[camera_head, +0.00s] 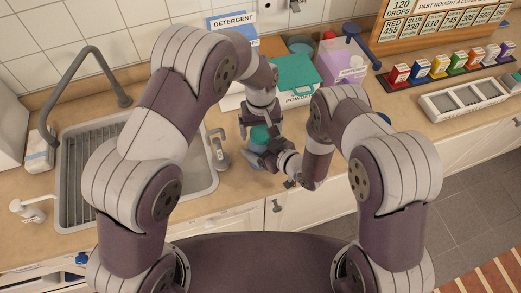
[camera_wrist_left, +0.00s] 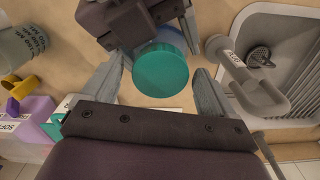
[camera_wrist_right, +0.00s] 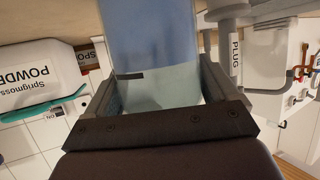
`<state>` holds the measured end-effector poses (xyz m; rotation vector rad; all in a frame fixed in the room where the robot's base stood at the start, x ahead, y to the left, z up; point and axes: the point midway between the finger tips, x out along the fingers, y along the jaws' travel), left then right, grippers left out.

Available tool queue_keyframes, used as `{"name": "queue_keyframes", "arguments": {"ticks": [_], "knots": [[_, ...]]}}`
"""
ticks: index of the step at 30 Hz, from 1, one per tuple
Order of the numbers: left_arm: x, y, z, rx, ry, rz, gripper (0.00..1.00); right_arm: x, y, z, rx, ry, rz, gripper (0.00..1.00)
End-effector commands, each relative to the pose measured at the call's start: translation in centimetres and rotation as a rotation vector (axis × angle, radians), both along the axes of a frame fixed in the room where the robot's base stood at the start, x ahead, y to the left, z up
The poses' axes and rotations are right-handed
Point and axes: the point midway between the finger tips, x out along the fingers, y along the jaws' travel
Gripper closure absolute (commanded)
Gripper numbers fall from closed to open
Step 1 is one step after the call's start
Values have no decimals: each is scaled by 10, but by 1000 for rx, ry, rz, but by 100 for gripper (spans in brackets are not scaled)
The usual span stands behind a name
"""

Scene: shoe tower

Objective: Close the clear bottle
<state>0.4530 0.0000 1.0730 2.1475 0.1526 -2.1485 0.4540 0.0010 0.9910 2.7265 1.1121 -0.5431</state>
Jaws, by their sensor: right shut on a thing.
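The clear bottle (camera_wrist_right: 150,45) looks bluish in the right wrist view, and my right gripper (camera_wrist_right: 158,88) is shut on its sides. In the head view the bottle (camera_head: 256,159) shows only in part behind my right gripper (camera_head: 267,160). A round teal cap (camera_wrist_left: 160,74) is at the bottle's top, seen from above in the left wrist view; I cannot tell whether it is tight. It also shows in the head view (camera_head: 260,134). My left gripper (camera_wrist_left: 158,88) points down over the cap, its fingers apart on either side with gaps beside it.
The sink (camera_head: 75,135) and grey tap lie left. A plug holder (camera_head: 220,155) stands close by the bottle. Behind are a teal-lidded powder box (camera_head: 294,75), a purple container (camera_head: 340,65) and a detergent box (camera_head: 232,22). Dye boxes and a white tray (camera_head: 465,98) stand right.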

Motion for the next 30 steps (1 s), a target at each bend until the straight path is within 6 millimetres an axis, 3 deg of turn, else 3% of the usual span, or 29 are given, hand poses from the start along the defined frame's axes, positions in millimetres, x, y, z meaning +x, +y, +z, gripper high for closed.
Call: {"name": "queue_keyframes", "arguments": {"ticks": [13, 20, 22, 30], "knots": [[0, 0, 43, -1, -1, 1, 13, 1, 0, 0, 1, -2, -1, 98], [0, 0, 45, 0, 0, 1, 13, 0, 0, 1, 1, -2, -1, 98], [0, 0, 45, 0, 0, 1, 0, 1, 0, 1, 1, -2, -1, 98], [0, 0, 48, -1, -1, 1, 0, 0, 0, 1, 1, -2, -1, 98]]}}
